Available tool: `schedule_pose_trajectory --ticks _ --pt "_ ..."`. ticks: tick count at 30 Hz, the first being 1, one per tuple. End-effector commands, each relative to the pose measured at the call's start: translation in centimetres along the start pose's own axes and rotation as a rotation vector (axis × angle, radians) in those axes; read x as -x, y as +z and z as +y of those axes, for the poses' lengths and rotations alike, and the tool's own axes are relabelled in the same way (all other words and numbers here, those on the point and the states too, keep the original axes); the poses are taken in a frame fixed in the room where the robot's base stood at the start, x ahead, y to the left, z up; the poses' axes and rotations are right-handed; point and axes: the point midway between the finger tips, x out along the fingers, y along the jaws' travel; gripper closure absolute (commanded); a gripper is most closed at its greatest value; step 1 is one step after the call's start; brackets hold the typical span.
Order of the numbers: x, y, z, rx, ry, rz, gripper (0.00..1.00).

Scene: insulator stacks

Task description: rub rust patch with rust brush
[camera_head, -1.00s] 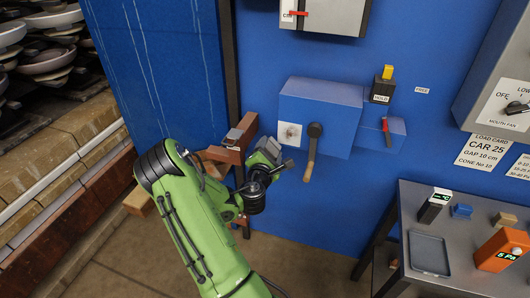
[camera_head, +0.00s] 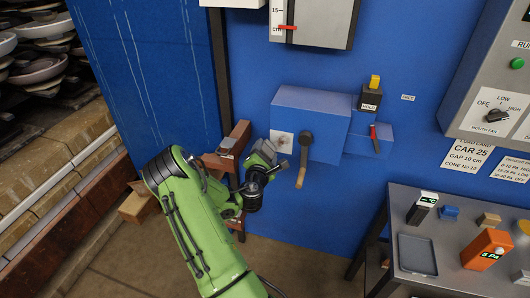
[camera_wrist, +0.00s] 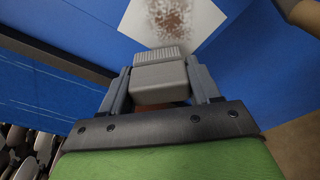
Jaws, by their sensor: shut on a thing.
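The rust patch is a brown speckled stain on a white square plate on the front of a blue box. The rust patch (camera_head: 281,142) shows just above and right of my gripper (camera_head: 267,158) in the head view. In the wrist view the rust patch (camera_wrist: 172,18) is at the top, straight ahead of the brush. My gripper (camera_wrist: 160,88) is shut on the rust brush (camera_wrist: 158,76), a grey block with pale ridged bristles facing the plate. The bristle edge overlaps the plate's lower part in the picture; I cannot tell whether it touches.
A dark crank with a wooden handle (camera_head: 301,178) hangs close right of the patch. A brown stand (camera_head: 238,137) is behind my gripper at left. A grey table (camera_head: 448,225) with a tray and small devices stands at right.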

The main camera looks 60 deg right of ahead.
Motion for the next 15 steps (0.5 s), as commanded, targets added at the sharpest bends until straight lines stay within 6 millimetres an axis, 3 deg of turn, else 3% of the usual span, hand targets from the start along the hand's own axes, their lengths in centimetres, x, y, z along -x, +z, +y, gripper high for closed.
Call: schedule_pose_trajectory --ticks 15 --pt "-0.93 0.25 0.12 0.000 0.000 -0.001 0.63"
